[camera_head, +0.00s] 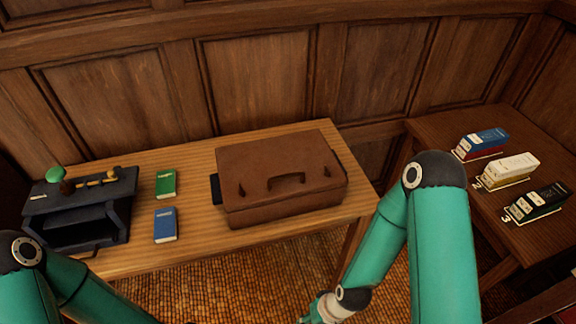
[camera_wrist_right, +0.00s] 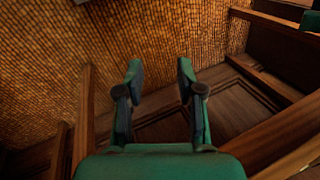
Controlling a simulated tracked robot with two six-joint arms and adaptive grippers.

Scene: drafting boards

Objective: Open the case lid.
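The brown case (camera_head: 285,215) stands on the wooden table with its lid (camera_head: 270,155) shut. A handle (camera_head: 286,180) and two dark latches show near the lid's front edge. My right arm reaches down in front of the table's right end, well apart from the case; its gripper is at the bottom edge of the head view, mostly cut off. In the right wrist view my right gripper (camera_wrist_right: 159,75) is open and empty, with the woven floor and dark wood beyond it. My left arm shows at the lower left of the head view, but its gripper is out of view.
A dark blue stand (camera_head: 110,225) with a green-topped item stands at the table's left end. A green book (camera_head: 166,184) and a blue book (camera_head: 165,225) lie between it and the case. Several boxes (camera_head: 511,168) stand on the right table (camera_head: 437,135). A panelled wall rises behind.

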